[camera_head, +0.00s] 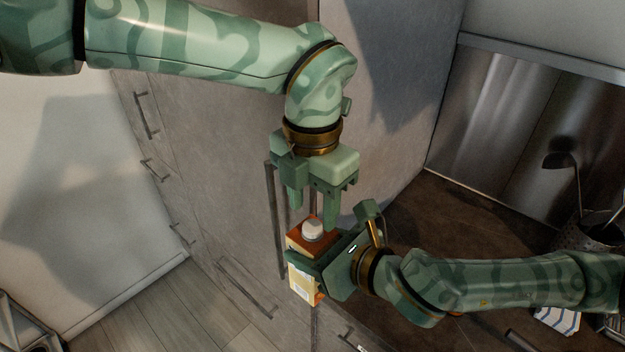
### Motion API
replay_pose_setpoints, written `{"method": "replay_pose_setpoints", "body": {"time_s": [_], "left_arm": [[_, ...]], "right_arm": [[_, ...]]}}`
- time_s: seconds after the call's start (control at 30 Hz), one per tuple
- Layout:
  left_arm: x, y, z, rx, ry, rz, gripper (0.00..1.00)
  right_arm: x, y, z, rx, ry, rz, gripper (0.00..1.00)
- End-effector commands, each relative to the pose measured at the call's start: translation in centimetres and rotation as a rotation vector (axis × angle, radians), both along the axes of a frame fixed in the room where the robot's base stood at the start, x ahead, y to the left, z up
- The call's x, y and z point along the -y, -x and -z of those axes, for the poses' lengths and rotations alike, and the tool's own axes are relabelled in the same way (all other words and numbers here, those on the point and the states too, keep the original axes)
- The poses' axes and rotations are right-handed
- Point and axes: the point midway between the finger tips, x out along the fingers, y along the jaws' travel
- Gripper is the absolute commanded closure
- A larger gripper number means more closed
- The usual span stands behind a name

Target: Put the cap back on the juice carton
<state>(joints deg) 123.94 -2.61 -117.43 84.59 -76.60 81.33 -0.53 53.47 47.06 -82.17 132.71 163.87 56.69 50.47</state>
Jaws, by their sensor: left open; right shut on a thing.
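The juice carton (307,243), orange and brown with a pale lower side, is held upright or nearly so in front of the cabinets. My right gripper (296,262) is shut on the carton around its sides. A white cap (312,229) shows at the carton's top; I cannot tell whether it is seated or only resting there. My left gripper (312,212) is open, pointing down, with its fingertips just above the cap and apart from it. The carton's right side is partly hidden by my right gripper.
A dark countertop (470,215) lies to the right, with a metal backsplash (520,120) behind it. A utensil holder (590,240) with a ladle (562,158) stands at the far right. Grey cabinets with handles (245,285) are behind my grippers. Open floor (150,315) shows at lower left.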

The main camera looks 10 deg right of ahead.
Motion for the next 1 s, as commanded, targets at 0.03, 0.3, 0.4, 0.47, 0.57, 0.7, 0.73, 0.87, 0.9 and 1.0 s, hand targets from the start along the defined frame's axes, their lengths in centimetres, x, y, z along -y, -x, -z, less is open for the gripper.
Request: {"method": "replay_pose_setpoints", "body": {"time_s": [0.03, 0.3, 0.4, 0.47, 0.57, 0.7, 0.73, 0.87, 0.9, 1.0], "left_arm": [[0.0, 0.0, 0.8, -0.002, -0.001, 0.001, 0.52], [0.0, 0.0, 2.8, 0.001, 0.001, -0.001, 0.52], [0.0, 0.0, 3.0, 0.002, 0.001, -0.001, 0.52], [0.0, 0.0, 3.0, 0.002, 0.001, -0.001, 0.52], [0.0, 0.0, 2.9, 0.001, 0.001, -0.001, 0.52], [0.0, 0.0, 2.9, 0.001, 0.001, -0.001, 0.86], [0.0, 0.0, 2.9, 0.001, 0.0, -0.001, 0.94], [0.0, -0.1, 2.9, 0.001, 0.0, -0.001, 0.99], [0.0, -0.1, 2.9, 0.001, 0.0, 0.0, 1.0], [0.0, 0.0, 2.9, 0.0, 0.002, 0.086, 1.0]], "right_arm": [[0.0, 0.0, -0.1, 0.002, -0.001, 0.0, 1.0], [0.0, 0.0, -0.1, 0.002, -0.001, 0.0, 1.0], [0.0, 0.0, -0.1, 0.002, -0.001, 0.0, 1.0], [0.0, 0.0, -0.1, 0.002, -0.001, 0.0, 1.0], [0.0, 0.0, -0.1, 0.002, -0.001, 0.0, 1.0], [0.0, 0.0, -0.1, 0.002, -0.001, 0.0, 1.0], [0.0, 0.0, -0.1, 0.002, -0.001, 0.0, 1.0], [0.0, 0.0, -0.1, 0.002, -0.001, 0.0, 1.0], [0.0, 0.0, -0.1, 0.002, -0.001, 0.0, 1.0], [0.0, 0.0, -0.1, 0.002, -0.001, 0.0, 1.0]]}}
